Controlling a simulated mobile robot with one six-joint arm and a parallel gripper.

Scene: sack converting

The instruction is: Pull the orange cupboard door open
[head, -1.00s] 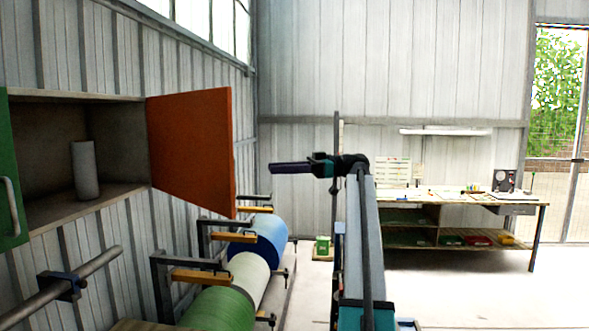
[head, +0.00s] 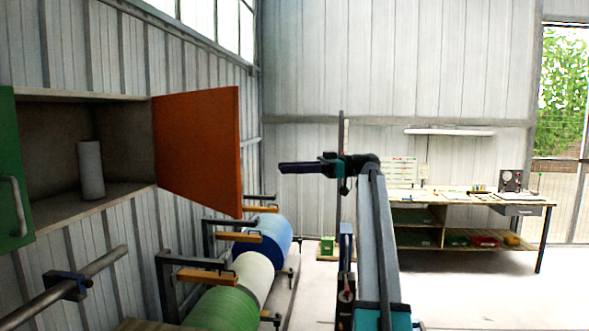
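The orange cupboard door (head: 198,150) stands swung wide open on the left, jutting out from the wall cupboard (head: 50,150). The cupboard's inside shows, with a pale grey cylinder (head: 91,170) upright on its bottom board. My gripper (head: 284,168) is at the end of my arm in the middle of the picture, pointing left. It is to the right of the orange door's free edge and looks apart from it. It is seen side-on, so I cannot tell whether its fingers are open or shut. Nothing shows in it.
A green door (head: 12,170) with a grey handle is at the far left. Below are rolls in blue (head: 266,240), cream and green on a rack with orange-tipped brackets. A metal bar (head: 75,285) juts at lower left. A workbench (head: 460,205) stands at the back right; floor before it is clear.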

